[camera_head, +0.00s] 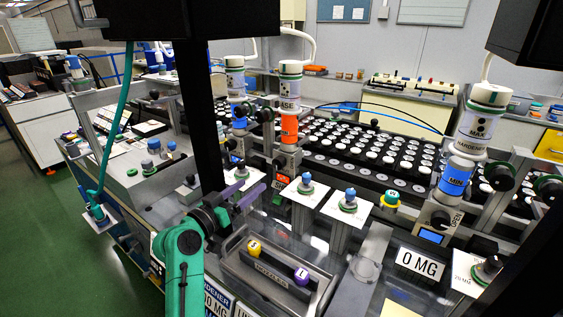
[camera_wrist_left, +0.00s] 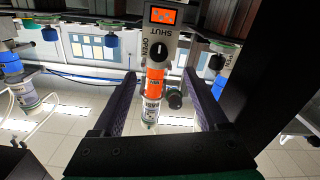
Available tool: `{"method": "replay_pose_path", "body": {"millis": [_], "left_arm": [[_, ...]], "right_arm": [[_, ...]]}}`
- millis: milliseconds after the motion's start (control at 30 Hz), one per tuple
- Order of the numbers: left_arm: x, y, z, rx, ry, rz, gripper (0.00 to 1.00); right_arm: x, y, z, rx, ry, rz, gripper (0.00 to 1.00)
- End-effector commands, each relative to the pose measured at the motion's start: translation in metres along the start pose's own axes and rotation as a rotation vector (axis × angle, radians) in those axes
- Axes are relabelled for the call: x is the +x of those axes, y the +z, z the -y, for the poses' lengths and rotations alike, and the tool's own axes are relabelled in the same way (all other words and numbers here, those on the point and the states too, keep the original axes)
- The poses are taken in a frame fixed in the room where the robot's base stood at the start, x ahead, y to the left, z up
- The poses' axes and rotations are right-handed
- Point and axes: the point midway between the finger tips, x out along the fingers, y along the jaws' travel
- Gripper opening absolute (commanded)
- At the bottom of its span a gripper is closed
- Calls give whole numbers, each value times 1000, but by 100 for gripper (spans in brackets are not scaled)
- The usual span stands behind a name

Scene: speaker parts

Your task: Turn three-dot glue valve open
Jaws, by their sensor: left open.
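My left gripper (camera_head: 252,186) is open and empty, its purple fingers pointing toward the back row of dispensers. In the left wrist view the open fingers (camera_wrist_left: 162,75) frame an upside-down dispenser with an orange band (camera_wrist_left: 155,83). Its black valve knob (camera_wrist_left: 159,51) sits on a grey plate marked OPEN and SHUT, apart from the fingers; its setting is unclear. In the head view this looks like the orange-banded BASE bottle (camera_head: 289,128). Blue-banded bottles stand left (camera_head: 235,82) and right, the right marked HARDENER (camera_head: 480,122). My right gripper is not in view.
A grey tray (camera_head: 238,268) with yellow-topped and purple-topped pieces lies below my left gripper. White cards with blue-topped parts (camera_head: 348,201) stand right of it. A rack of white-capped jars (camera_head: 365,150) fills the back. A 0 MG display (camera_head: 419,263) is at front right.

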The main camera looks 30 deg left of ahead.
Motion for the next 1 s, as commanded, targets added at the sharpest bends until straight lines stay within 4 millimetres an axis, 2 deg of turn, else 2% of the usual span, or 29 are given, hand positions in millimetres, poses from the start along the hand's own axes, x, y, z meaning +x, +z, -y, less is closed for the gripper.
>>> {"method": "replay_pose_path", "body": {"millis": [100,200,300,400,533,800,833,967,1000], "left_arm": [[30,-6,-3,-5,4,-1,76],[58,-6,-3,-4,5,0,76],[85,-5,-3,-3,4,2,76],[107,-4,-3,-2,4,2,76],[123,-1,-2,0,3,3,76],[128,0,-2,1,2,3,76],[128,0,-2,1,2,3,72],[127,0,-2,1,2,3,23],[127,0,-2,1,2,3,7]], "right_arm": [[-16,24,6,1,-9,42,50],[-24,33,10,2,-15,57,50],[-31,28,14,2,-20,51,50],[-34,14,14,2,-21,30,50],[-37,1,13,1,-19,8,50],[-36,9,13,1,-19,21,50],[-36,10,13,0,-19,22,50],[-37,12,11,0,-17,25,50],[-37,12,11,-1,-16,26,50]]}}
